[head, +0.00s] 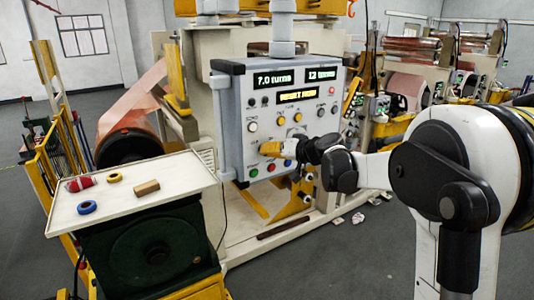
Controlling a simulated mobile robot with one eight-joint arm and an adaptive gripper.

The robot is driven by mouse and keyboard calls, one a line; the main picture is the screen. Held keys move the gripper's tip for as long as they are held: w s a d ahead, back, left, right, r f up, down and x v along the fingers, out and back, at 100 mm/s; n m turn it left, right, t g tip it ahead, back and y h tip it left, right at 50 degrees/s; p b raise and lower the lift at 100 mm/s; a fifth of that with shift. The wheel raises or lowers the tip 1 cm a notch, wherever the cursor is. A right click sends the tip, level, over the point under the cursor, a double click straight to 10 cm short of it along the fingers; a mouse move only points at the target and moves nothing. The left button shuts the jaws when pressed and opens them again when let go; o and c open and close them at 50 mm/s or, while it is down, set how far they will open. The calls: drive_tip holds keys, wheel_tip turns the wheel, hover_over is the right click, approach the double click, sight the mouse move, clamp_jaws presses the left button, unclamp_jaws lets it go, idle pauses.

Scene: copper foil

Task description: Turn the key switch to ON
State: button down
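A grey control box (228,130) hangs at the centre, its white panel facing me. The panel carries displays, round silver switches and coloured buttons. One silver round switch (252,127) is at its left side and another (321,112) at its right. Which of them is the key switch is too small to tell. A yellow part (270,148) sticks out low on the panel. My dark gripper (294,150) is at the panel's lower middle, just right of the yellow part. Its fingers are small and dark, so their opening and any contact are unclear.
A white-topped bench (140,200) at the lower left holds blue tape (87,207), a yellow ring (115,177), a red item (79,184) and a tan block (146,188). A copper foil roll (128,145) stands behind it.

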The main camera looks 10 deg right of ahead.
idle(0.3)
drive_tip(key=c, duration=1.6)
unclamp_jaws()
drive_tip(key=shift+c, duration=0.2)
drive_tip(key=v, duration=1.2)
